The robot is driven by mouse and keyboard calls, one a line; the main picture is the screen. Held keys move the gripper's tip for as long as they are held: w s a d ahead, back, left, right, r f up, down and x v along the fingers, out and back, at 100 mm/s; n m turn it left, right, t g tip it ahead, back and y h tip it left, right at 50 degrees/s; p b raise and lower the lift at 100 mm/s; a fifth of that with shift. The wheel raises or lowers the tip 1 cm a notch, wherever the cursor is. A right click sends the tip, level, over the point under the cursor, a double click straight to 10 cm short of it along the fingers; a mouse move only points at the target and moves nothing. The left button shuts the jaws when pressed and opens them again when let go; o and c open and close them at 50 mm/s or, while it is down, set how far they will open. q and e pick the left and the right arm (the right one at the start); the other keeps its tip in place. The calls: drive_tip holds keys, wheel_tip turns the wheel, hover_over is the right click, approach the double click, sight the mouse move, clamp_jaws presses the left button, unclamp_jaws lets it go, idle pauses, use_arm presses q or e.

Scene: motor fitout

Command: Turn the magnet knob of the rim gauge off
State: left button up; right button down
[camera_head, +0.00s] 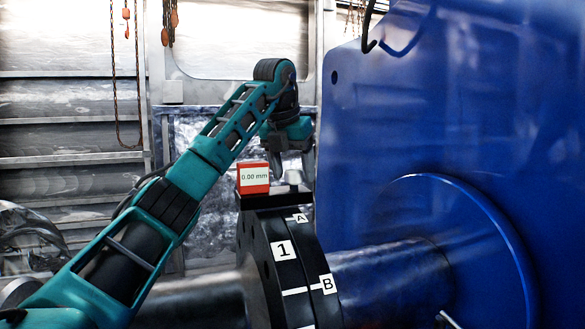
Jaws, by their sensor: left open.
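The rim gauge (254,180) sits on top of the dark coupling (271,246). It has a red block with a white display that reads 0.00 mm. A small pale knob (293,176) stands to the right of the display, on or beside the gauge's dark base. My left gripper (293,171) comes down from above, with its open fingers close around or just behind the knob; I cannot tell if they touch it. My right gripper is not in view.
A large blue motor housing (450,110) fills the right side. A metal shaft (385,275) joins it to the coupling, which carries labels 1, A and B. Rusty chains (113,75) hang at the upper left before a panelled wall.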

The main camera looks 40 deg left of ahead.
use_arm(q)
drive_tip(key=c, duration=1)
drive_tip(key=shift+c, duration=0.2)
drive_tip(key=n, duration=0.2)
drive_tip(key=n+g+y, duration=0.1)
drive_tip(key=n, duration=0.1)
drive_tip(key=shift+w+d+r+n+y, duration=0.1)
drive_tip(key=shift+n+y, duration=0.2)
drive_tip(key=shift+n, duration=0.1)
drive_tip(key=n, duration=0.2)
drive_tip(key=n+g+y, duration=0.1)
drive_tip(key=n, duration=0.1)
drive_tip(key=shift+w+d+n, duration=0.1)
drive_tip(key=shift+w+n, duration=0.05)
drive_tip(key=shift+n, duration=0.15)
drive_tip(key=n+g, duration=0.1)
drive_tip(key=n, duration=0.1)
drive_tip(key=n+g, duration=0.1)
drive_tip(key=n, duration=0.1)
drive_tip(key=shift+w+n+y, duration=0.1)
drive_tip(key=shift+n+y, duration=0.2)
drive_tip(key=shift+n+g, duration=0.8)
drive_tip(key=shift+n, duration=0.8)
drive_tip(key=shift+w+n, duration=0.1)
drive_tip(key=shift+n, duration=0.4)
